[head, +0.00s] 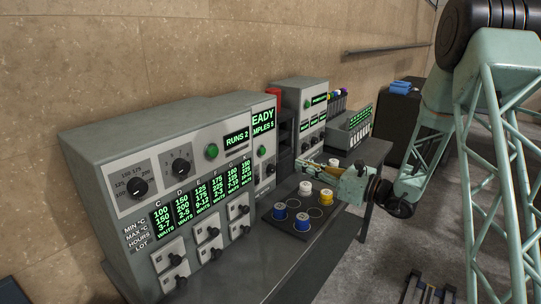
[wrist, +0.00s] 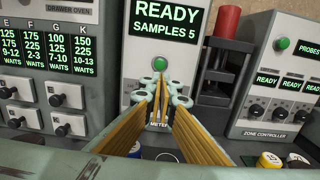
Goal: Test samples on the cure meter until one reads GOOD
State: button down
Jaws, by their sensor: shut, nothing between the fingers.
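The cure meter (wrist: 140,60) faces me in the wrist view; its screen (wrist: 167,18) reads READY, SAMPLES 5. Its green button (wrist: 160,63) is just beyond my fingertips in that view; I cannot tell whether they touch. In the head view the drawer oven partly hides the meter's screen (head: 263,119). My gripper (wrist: 163,90) is shut and empty, pointing at the meter's front. In the head view it (head: 310,164) is above a dark tray (head: 299,233). On the tray are a white sample (head: 305,188), a yellow sample (head: 326,197) and two blue samples (head: 280,211) (head: 302,221).
The drawer oven (head: 95,160) stands at left, reading RUNS 2, its visible lots on WAITS. A red cylinder (wrist: 227,22) on a dark stand and the zone controller (wrist: 285,80) stand right of the meter. A blue item (head: 401,87) lies on a dark cabinet behind.

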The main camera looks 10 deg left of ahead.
aim_at(264, 152)
jog(key=shift+w+a, duration=0.1)
jog(key=shift+a, duration=0.1)
jog(key=shift+b+x, duration=1)
jog(key=shift+x, duration=5.8)
jog(key=shift+a, duration=0.1)
jog(key=shift+x, duration=0.8)
jog(key=v, duration=1.4)
jog(key=shift+p, duration=0.3)
